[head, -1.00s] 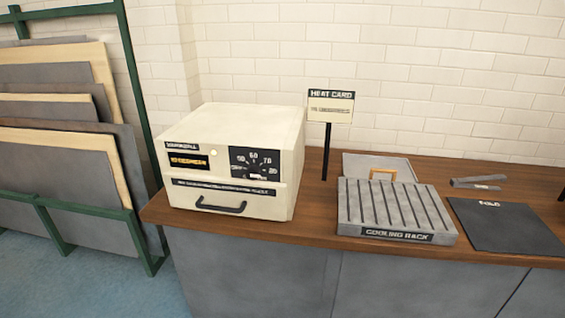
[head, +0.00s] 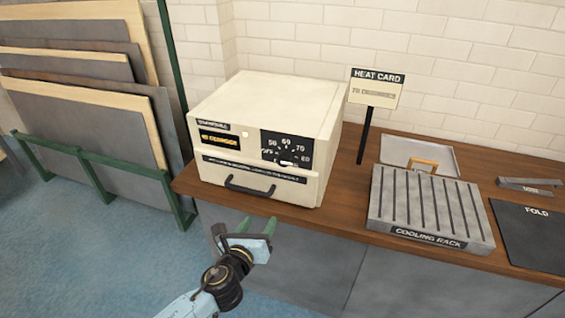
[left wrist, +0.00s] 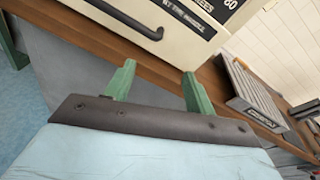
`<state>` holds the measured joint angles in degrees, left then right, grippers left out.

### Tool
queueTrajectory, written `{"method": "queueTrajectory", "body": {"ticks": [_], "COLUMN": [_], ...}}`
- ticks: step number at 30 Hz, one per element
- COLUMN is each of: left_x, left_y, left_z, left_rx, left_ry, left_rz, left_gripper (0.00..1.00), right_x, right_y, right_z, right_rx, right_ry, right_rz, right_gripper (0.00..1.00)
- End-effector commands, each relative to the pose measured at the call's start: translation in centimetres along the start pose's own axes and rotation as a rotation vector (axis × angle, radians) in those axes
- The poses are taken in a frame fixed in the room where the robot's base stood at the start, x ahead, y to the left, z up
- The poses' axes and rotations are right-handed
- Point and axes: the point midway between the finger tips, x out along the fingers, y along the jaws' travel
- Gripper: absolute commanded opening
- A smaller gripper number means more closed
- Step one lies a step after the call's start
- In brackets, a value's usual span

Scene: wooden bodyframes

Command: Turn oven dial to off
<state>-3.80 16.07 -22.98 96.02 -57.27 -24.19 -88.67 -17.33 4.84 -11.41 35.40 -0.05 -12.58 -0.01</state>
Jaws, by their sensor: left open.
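The cream oven (head: 262,138) sits on the wooden counter at the centre of the head view, and its drawer handle (head: 250,188) is on the front. The oven dial (head: 287,150) is on a black panel at the front's right, with numbers around it and a white pointer toward the lower right. My left gripper (head: 257,228) is open and empty, in front of and below the oven, apart from it. In the left wrist view its two green fingers (left wrist: 155,85) are spread before the counter edge, with the oven front (left wrist: 150,25) above. My right gripper is not in view.
A heat card sign (head: 375,88) stands on a post right of the oven. A cooling rack (head: 432,205), a tray (head: 440,158), tongs (head: 530,187) and a black fold mat (head: 540,235) lie further right. A green panel rack (head: 100,180) stands at left.

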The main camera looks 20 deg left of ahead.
Motion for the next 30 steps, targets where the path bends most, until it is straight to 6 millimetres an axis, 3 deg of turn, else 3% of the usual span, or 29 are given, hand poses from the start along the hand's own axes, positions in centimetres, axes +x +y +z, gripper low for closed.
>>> {"method": "queueTrajectory", "body": {"ticks": [1, 3, 6, 11, 24, 30], "left_x": [-0.2, -0.5, -0.8, 0.5, 9.2, 11.5], "left_y": [-1.6, -3.1, -4.2, -4.6, -5.3, -5.5], "left_z": [3.2, 6.0, 8.0, 8.8, 10.2, 10.6], "left_rx": [0.099, 0.205, 0.29, 0.317, 0.31, 0.31], "left_ry": [-0.065, -0.129, -0.182, -0.199, -0.196, -0.195], "left_rz": [-0.027, -0.045, -0.054, -0.054, -0.054, -0.055], "left_gripper": [0.55, 0.55, 0.55, 0.55, 0.55, 0.55], "right_x": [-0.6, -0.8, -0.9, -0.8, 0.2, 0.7], "right_y": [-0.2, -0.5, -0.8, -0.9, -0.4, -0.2], "right_z": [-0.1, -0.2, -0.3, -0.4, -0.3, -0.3], "right_rx": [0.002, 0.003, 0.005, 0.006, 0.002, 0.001], "right_ry": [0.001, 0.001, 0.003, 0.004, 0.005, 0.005], "right_rz": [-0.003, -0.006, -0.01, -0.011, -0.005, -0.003], "right_gripper": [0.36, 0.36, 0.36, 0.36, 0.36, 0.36]}}
